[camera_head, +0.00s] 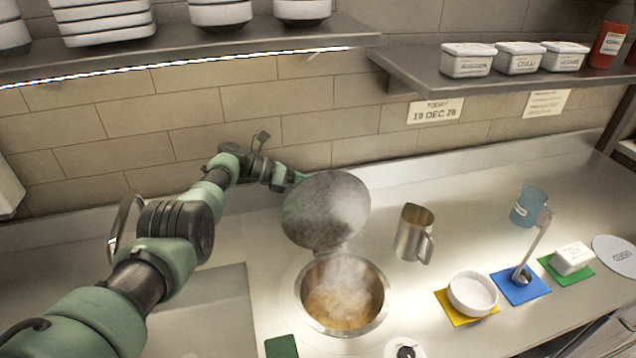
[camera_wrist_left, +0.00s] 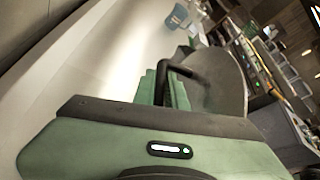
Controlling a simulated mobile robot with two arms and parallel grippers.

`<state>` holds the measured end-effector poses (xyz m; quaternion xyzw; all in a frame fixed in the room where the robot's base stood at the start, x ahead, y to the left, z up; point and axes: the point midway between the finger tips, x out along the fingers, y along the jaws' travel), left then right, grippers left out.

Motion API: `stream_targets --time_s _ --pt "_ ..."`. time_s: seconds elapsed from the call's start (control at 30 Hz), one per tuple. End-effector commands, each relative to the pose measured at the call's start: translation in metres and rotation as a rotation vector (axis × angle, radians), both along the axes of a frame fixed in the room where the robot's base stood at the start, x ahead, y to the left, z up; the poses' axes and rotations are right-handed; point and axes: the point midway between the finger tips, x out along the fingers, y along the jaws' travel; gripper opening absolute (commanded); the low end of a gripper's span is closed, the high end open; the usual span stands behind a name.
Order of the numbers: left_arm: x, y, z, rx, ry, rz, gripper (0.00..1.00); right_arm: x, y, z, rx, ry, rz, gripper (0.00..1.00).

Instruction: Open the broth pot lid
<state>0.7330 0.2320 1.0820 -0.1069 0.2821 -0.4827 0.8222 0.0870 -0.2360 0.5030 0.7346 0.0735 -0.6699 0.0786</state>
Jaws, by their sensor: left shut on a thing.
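The broth pot (camera_head: 342,296) is a round metal well sunk in the counter, with steaming brownish broth inside. Its grey round lid (camera_head: 326,210) stands raised and tilted back behind the opening, near the wall. My left gripper (camera_head: 297,179) is at the lid's upper left edge. In the left wrist view, the left gripper (camera_wrist_left: 168,92) is shut on a dark handle (camera_wrist_left: 176,72), with the lid (camera_wrist_left: 218,75) just beyond. The fingertips are partly hidden in the head view. My right gripper is not in view.
A metal jug (camera_head: 412,233) stands right of the lid. A white bowl (camera_head: 472,293) on a yellow mat, a ladle (camera_head: 532,250) on a blue mat and a white block (camera_head: 572,258) on a green mat are further right. Shelves (camera_head: 500,85) hang above the counter.

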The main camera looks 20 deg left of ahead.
Motion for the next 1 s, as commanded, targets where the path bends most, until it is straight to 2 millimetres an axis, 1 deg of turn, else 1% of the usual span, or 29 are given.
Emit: stream_targets --time_s 0.03,0.07,0.1,0.13,0.17,0.47,0.57,0.67,0.83,0.9,1.0 --pt "-0.003 -0.001 -0.006 0.005 0.011 -0.007 0.0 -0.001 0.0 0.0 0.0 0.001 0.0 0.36" --pt "-0.003 -0.001 -0.006 0.005 0.011 -0.007 0.0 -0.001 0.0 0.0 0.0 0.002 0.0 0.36" --pt "-0.003 -0.001 -0.006 0.005 0.011 -0.007 0.21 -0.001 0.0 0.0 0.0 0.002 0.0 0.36" --pt "-0.003 -0.001 -0.006 0.005 0.011 -0.007 0.29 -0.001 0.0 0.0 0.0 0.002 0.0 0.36" --pt "-0.003 -0.001 -0.006 0.005 0.011 -0.007 0.34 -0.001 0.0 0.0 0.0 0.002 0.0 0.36" --pt "-0.003 0.002 -0.003 0.005 0.008 -0.003 0.34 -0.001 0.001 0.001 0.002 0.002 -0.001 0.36" --pt "-0.007 0.013 0.002 0.006 0.007 -0.001 0.34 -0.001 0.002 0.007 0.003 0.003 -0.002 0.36" --pt "-0.013 0.028 0.009 0.006 0.006 0.0 0.34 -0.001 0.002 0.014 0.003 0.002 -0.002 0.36" --pt "-0.024 0.052 0.017 0.005 0.007 -0.002 0.34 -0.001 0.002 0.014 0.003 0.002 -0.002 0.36" --pt "-0.027 0.059 0.02 0.005 0.007 -0.003 0.34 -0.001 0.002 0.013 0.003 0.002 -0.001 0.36" --pt "-0.03 0.064 0.023 0.004 0.007 -0.003 0.34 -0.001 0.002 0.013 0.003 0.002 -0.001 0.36"
